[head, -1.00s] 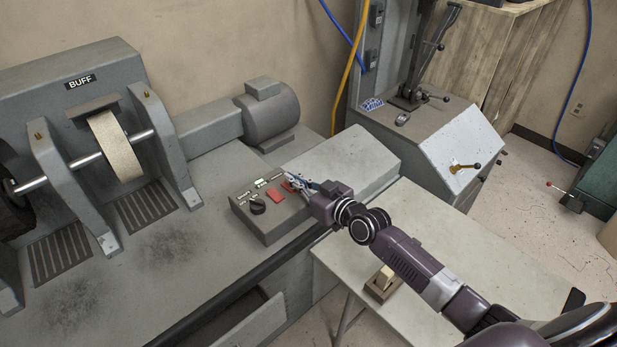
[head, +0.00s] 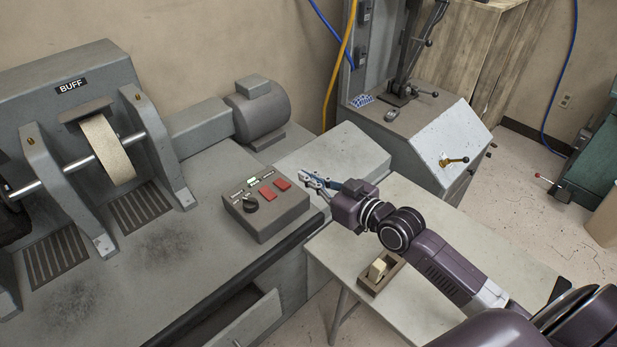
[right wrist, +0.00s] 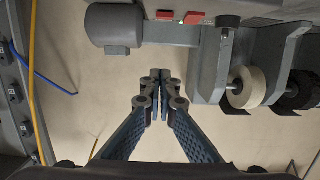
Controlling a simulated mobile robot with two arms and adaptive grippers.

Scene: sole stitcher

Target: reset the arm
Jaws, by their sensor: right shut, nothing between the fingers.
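My right arm comes in from the lower right in the head view. Its gripper (head: 312,180) is shut and empty, in the air just right of the control box (head: 268,222) with two red buttons and a black knob. In the right wrist view the two fingertips (right wrist: 160,78) meet with nothing between them. The gripper appears apart from the box. My left gripper is not in view.
The buffing machine (head: 60,130) with its pale wheel (head: 108,150) stands at left, its motor (head: 258,112) behind the control box. A pale table (head: 440,245) carries a small wooden tray (head: 372,286) with a block. A stitcher cabinet (head: 440,145) stands at back right.

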